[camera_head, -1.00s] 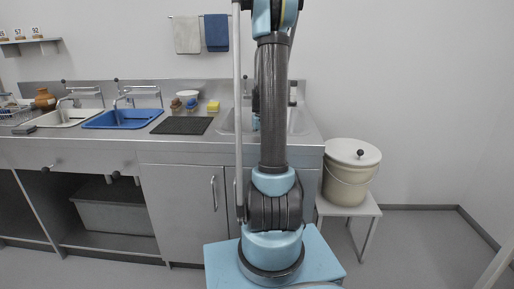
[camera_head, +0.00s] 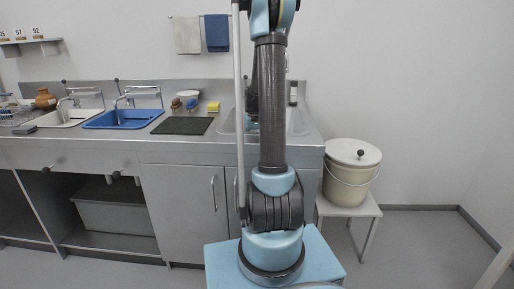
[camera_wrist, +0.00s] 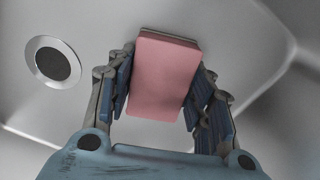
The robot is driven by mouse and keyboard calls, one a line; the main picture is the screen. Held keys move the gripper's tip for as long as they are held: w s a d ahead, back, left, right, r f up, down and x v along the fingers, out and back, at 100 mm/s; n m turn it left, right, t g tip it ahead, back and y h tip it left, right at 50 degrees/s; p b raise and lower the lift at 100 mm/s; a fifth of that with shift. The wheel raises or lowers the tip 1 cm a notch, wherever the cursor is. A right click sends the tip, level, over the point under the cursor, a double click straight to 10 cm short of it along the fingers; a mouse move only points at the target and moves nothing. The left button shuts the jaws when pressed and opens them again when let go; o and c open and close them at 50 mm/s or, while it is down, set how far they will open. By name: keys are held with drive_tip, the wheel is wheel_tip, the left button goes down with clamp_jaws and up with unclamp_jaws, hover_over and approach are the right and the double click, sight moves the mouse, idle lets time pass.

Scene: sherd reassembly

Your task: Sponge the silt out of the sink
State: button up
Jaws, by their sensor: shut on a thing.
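My gripper (camera_wrist: 165,62) is shut on a pink sponge (camera_wrist: 165,88), with a finger on each long side of it. In the wrist view the sponge is over the grey metal sink (camera_wrist: 225,30), to the right of the round drain (camera_wrist: 53,62). I cannot tell whether the sponge touches the basin floor. No clear patch of silt can be made out in the visible part of the basin. In the head view the steel sink (camera_head: 302,122) is partly behind my arm, which hides my gripper and the sponge there.
A blue basin (camera_head: 125,119) and a white basin (camera_head: 62,118) are further left. A lidded bucket (camera_head: 350,175) stands on a stool at right.

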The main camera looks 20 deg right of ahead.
drive_tip(key=shift+w+a+r, duration=0.1)
drive_tip(key=shift+w+a, duration=0.1)
drive_tip(key=shift+a, duration=0.45)
drive_tip(key=shift+w+a+f, duration=0.1)
drive_tip(key=shift+w+a, duration=0.15)
drive_tip(key=shift+a, duration=0.4)
drive_tip(key=shift+w+a+r, duration=0.1)
drive_tip(key=shift+w+a, duration=0.1)
drive_tip(key=shift+a, duration=0.45)
drive_tip(key=shift+w+a, duration=0.3)
drive_tip(key=shift+a, duration=0.65)
drive_tip(key=shift+w+a, duration=0.25)
drive_tip(key=shift+a, duration=0.65)
drive_tip(key=shift+r, duration=2.85)
drive_tip(key=shift+r, duration=0.15)
drive_tip(key=shift+r, duration=1.35)
drive_tip(key=shift+r, duration=0.1)
